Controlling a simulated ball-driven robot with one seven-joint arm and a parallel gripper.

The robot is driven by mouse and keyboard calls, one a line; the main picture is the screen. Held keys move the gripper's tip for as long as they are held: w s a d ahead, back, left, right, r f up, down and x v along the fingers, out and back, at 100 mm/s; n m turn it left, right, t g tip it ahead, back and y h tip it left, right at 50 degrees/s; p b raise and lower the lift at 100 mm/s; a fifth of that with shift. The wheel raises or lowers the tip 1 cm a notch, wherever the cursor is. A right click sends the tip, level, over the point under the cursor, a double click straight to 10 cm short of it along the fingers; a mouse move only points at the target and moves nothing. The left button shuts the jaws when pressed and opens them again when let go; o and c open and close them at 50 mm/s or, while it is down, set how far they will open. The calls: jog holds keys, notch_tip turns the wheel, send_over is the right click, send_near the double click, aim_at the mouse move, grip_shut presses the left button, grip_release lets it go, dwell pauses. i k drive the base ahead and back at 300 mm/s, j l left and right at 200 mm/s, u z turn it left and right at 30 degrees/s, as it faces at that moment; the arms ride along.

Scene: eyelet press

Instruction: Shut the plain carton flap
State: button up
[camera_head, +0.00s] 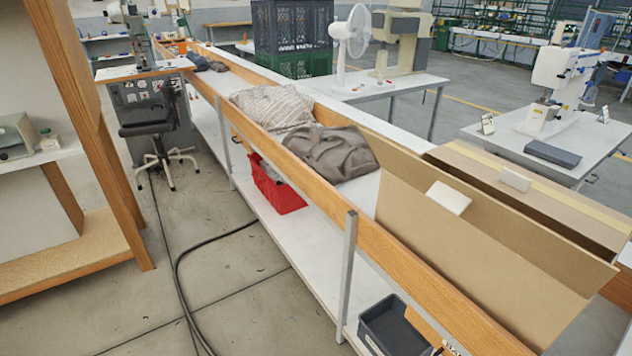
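A brown cardboard carton sits at the right end of the long white bench. Its plain flap (482,262), on the near side, stands raised and leans a little, with a small white tab (448,198) near its upper edge. A second flap (470,160), with a yellow stripe along it, lies lower behind and also carries a white tab (515,180). A dark gap shows between the two flaps. The carton's inside is mostly hidden by the plain flap. My gripper is not in view.
Folded grey cloth (332,152) and striped cloth (272,107) lie on the bench left of the carton. A wooden rail (395,255) runs along the bench front. A dark bin (395,328) and red crate (272,188) sit lower. Open floor (235,280) lies left.

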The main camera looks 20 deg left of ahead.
aim_at(575, 267)
jog(key=i+l+u, duration=0.25)
jog(key=l, duration=0.2)
jog(key=l+u, duration=0.55)
jog(key=l, duration=0.3)
jog(key=i, duration=0.1)
